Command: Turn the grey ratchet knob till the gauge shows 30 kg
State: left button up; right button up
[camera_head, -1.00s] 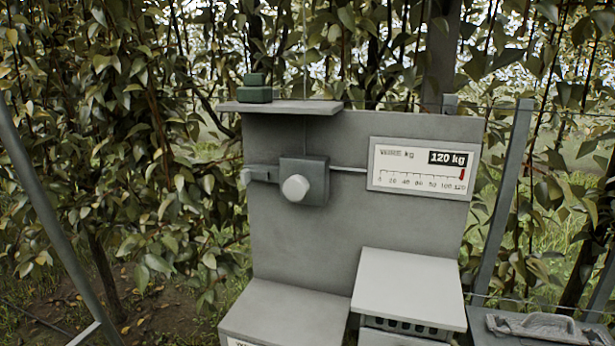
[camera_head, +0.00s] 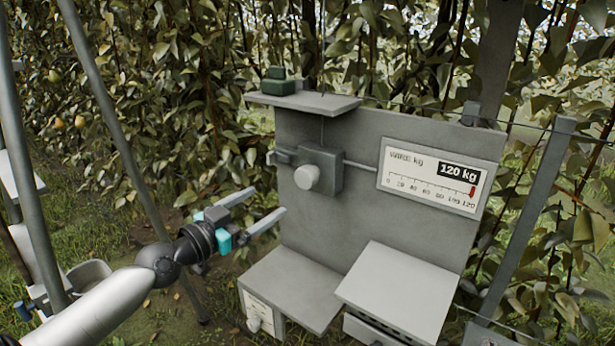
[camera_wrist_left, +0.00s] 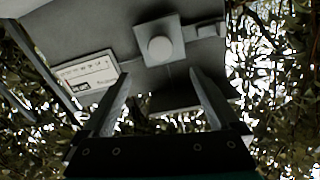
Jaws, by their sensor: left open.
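The grey ratchet knob (camera_head: 307,177) is a round, light knob on a darker grey square box (camera_head: 328,165) on the upright panel. The gauge (camera_head: 437,177) to its right reads 120 kg, with its red pointer at the scale's right end. My left gripper (camera_head: 268,206) is open and empty, to the left of and a little below the knob, apart from it. In the left wrist view the knob (camera_wrist_left: 160,49) shows ahead, beyond and between the two open fingers (camera_wrist_left: 160,85). The gauge (camera_wrist_left: 84,76) lies at the left there. My right gripper is not in view.
A green block (camera_head: 277,81) sits on the top shelf (camera_head: 305,102). Two grey boxes stand below the panel, one at left (camera_head: 295,285) and one at right (camera_head: 398,290). A post (camera_head: 530,215) and wires stand at the right. Leafy branches are behind.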

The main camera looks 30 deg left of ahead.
aim_at(303, 180)
pick_arm(q)
jog(key=w, duration=0.4)
jog(key=w+p, duration=0.1)
jog(key=w, duration=0.4)
jog(key=w+d+p, duration=0.1)
jog(key=w, duration=0.3)
jog(key=shift+w+d+f, duration=0.1)
jog(key=shift+w, duration=0.05)
jog(key=shift+w+d, duration=0.1)
jog(key=shift+w, duration=0.7)
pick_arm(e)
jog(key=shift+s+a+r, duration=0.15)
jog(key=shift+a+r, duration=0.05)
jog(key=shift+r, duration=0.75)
pick_arm(q)
jog(key=c, duration=1.3)
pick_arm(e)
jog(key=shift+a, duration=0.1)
